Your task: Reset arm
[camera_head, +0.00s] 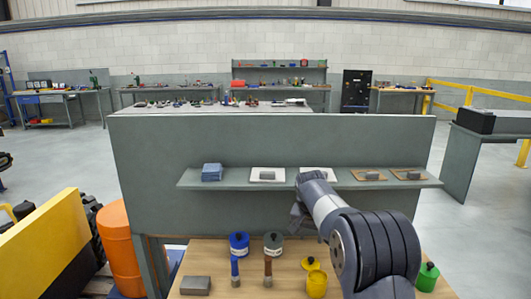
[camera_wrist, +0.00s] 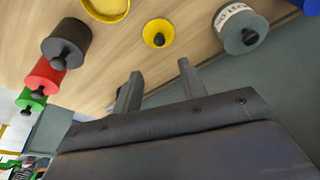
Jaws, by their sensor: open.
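My gripper (camera_head: 300,214) is raised in front of the shelf panel, above the wooden bench. My grey arm reaches up from the lower right and hides part of the shelf and bench. In the wrist view the two fingers of my gripper (camera_wrist: 160,86) are apart, with nothing between them. The wrist view is tilted and looks toward the bench top. Beyond the fingers lie a yellow lid with a black knob (camera_wrist: 158,33) and a grey labelled pot (camera_wrist: 240,30), both apart from the fingers.
The bench (camera_head: 222,256) holds a blue pot (camera_head: 239,245), a yellow pot (camera_head: 316,286), a green pot (camera_head: 427,278) and a grey block (camera_head: 195,286). Black (camera_wrist: 68,40) and red (camera_wrist: 45,78) pots show in the wrist view. The shelf (camera_head: 238,184) carries blue cloths (camera_head: 212,173) and small blocks.

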